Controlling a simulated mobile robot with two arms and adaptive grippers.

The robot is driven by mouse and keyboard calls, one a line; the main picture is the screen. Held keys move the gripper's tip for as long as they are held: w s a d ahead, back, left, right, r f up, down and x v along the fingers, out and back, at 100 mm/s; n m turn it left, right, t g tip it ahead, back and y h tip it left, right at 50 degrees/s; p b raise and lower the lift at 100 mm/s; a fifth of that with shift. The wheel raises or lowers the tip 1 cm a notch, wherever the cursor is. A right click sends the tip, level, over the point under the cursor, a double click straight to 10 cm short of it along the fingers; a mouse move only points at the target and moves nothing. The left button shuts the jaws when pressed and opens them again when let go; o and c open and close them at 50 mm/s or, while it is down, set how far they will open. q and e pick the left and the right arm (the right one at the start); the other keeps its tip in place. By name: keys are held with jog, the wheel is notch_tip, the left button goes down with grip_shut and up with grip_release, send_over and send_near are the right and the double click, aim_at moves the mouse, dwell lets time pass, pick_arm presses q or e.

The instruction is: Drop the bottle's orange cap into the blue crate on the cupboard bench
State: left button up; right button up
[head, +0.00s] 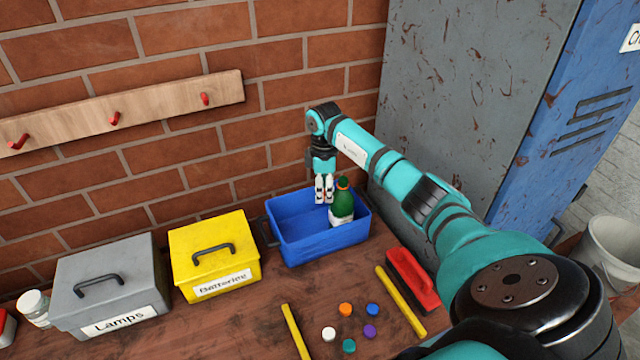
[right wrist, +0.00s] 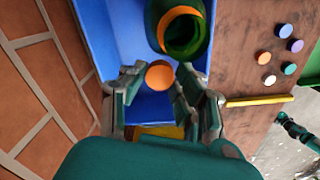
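The blue crate (head: 320,242) stands on the bench against the brick wall; its blue wall fills much of the right wrist view (right wrist: 98,40). The green bottle (head: 343,204) with a pale label stands in it, and an orange band shows on it in the wrist view (right wrist: 185,40). My right gripper (head: 325,200) points down into the crate, left of the bottle. In the wrist view its fingers are apart. A round orange cap (right wrist: 159,74) shows in the gap between the fingertips, seemingly touching neither; its height is unclear. My left gripper (right wrist: 281,118) seems small at the wrist view's right edge.
A yellow Batteries box (head: 212,262) and a grey Lamps box (head: 105,285) stand left of the crate. Several loose caps, including another orange one (head: 345,309), lie between two yellow strips in front. A red brush-like block (head: 412,280) lies to their right.

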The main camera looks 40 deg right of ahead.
jog(key=o, duration=0.4)
jog(key=shift+o, duration=0.2)
notch_tip(320, 180, up, 12)
jog(key=shift+f, duration=0.1)
dwell(0.6)
